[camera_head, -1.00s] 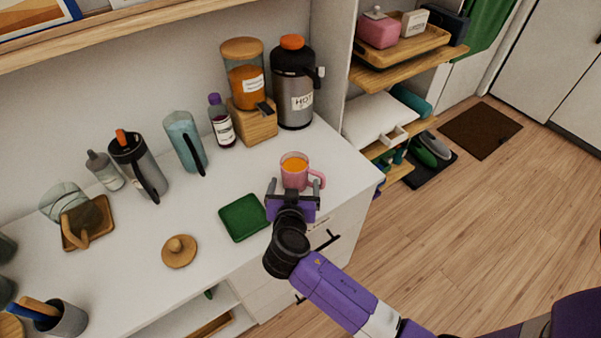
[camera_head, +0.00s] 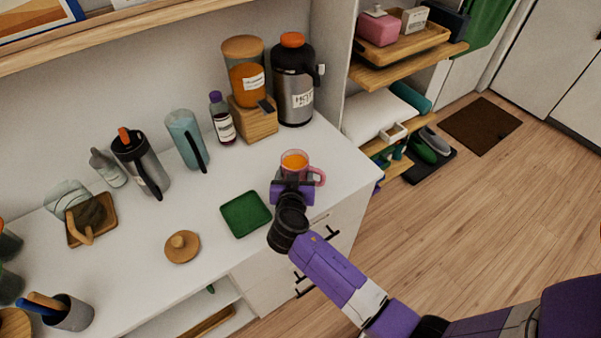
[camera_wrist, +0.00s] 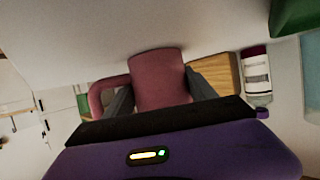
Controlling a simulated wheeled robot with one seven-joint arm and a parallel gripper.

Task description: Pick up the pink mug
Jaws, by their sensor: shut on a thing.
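The pink mug (camera_head: 293,164) stands upright near the right front end of the white counter in the head view, with orange contents showing at its top. Its handle (camera_head: 318,176) points right. In the wrist view the mug (camera_wrist: 159,80) is between the two grey fingers, with its handle at the left. My purple gripper (camera_head: 291,186) is at the mug's near side, shut on its body; the gripper also shows in the wrist view (camera_wrist: 160,100). The gripper's body hides the lower part of the mug. I cannot tell whether the mug's base touches the counter.
A green square coaster (camera_head: 245,214) lies left of my gripper, and a wooden lid (camera_head: 182,246) lies farther left. A dark flask (camera_head: 293,85), a wooden block (camera_head: 254,120) and a bottle (camera_head: 222,119) stand behind. The counter's right edge is close to the mug.

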